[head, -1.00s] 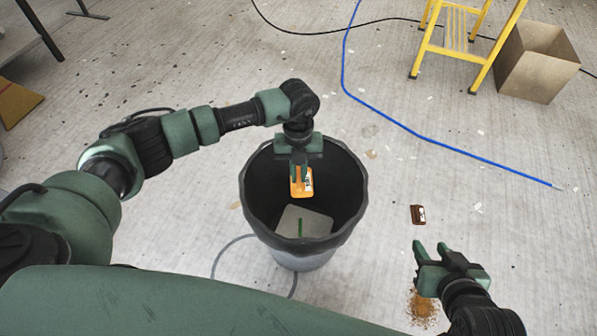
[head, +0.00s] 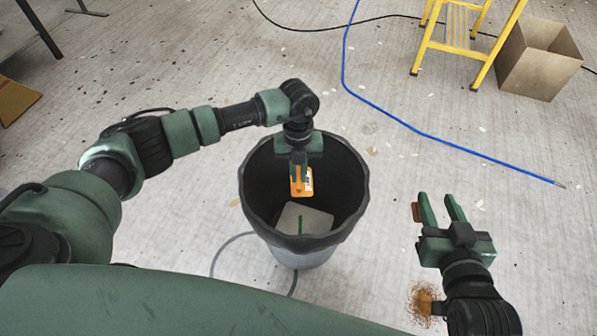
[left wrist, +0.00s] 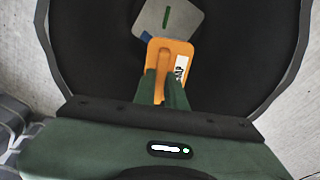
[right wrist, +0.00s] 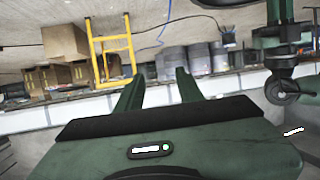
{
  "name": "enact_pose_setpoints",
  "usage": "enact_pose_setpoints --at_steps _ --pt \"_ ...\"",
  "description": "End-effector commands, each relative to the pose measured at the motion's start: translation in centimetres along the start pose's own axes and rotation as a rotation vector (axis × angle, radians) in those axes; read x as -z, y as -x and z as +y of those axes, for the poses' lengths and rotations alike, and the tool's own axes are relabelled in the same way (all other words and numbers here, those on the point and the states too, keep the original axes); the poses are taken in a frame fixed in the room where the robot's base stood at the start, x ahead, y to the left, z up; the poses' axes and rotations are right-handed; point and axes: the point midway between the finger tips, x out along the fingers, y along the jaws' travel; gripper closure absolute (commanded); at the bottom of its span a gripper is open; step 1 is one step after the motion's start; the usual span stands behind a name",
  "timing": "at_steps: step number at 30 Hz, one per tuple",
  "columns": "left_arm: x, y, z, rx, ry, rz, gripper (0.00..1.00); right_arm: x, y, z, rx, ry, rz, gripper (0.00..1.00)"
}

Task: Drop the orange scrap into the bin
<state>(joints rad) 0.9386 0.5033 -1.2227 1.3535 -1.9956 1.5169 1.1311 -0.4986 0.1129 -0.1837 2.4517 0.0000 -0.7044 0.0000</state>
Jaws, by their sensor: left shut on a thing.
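The orange scrap (head: 301,184) is a small flat piece with a white label. My left gripper (head: 300,172) is shut on it and holds it over the mouth of the dark bin (head: 258,190). In the left wrist view the orange scrap (left wrist: 168,58) sits between the fingertips, with the bin's inside (left wrist: 90,50) around it. A grey piece with a green mark (head: 304,218) lies inside the bin. My right gripper (head: 438,208) is open and empty to the right of the bin; it also shows open in the right wrist view (right wrist: 158,85).
A brown piece (head: 416,212) lies on the floor, partly hidden by my right gripper. Brown debris (head: 421,302) lies near my right arm. A blue hose (head: 440,142), yellow steps (head: 456,40) and a cardboard box (head: 540,65) are farther back. Floor between is mostly clear.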

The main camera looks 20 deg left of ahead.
Motion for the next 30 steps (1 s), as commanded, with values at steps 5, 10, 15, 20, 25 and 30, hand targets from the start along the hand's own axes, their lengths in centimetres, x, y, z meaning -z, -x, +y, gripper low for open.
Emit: enact_pose_setpoints --at_steps 5,10,15,20,25,30 --pt "0.0 0.0 0.0 0.000 0.000 0.000 0.63 0.0 0.0 0.0 0.000 0.000 -0.001 0.63" --pt "0.0 0.0 0.0 0.000 0.000 0.000 0.63 0.0 0.0 0.0 0.000 0.000 -0.001 0.63" --pt "0.0 0.2 0.0 0.000 0.000 0.000 0.63 -0.1 0.0 0.0 0.000 0.000 -0.007 0.63" --pt "-0.1 1.8 0.0 0.002 0.000 -0.002 0.63 -2.0 0.6 0.3 -0.006 0.000 -0.107 0.63" --pt "-0.1 4.4 -0.1 0.002 0.000 -0.002 0.63 -5.1 1.8 0.8 -0.017 -0.001 -0.271 0.63" --pt "0.0 6.6 0.0 0.001 -0.001 -0.002 0.63 -7.7 3.3 1.1 -0.025 -0.003 -0.409 0.63"
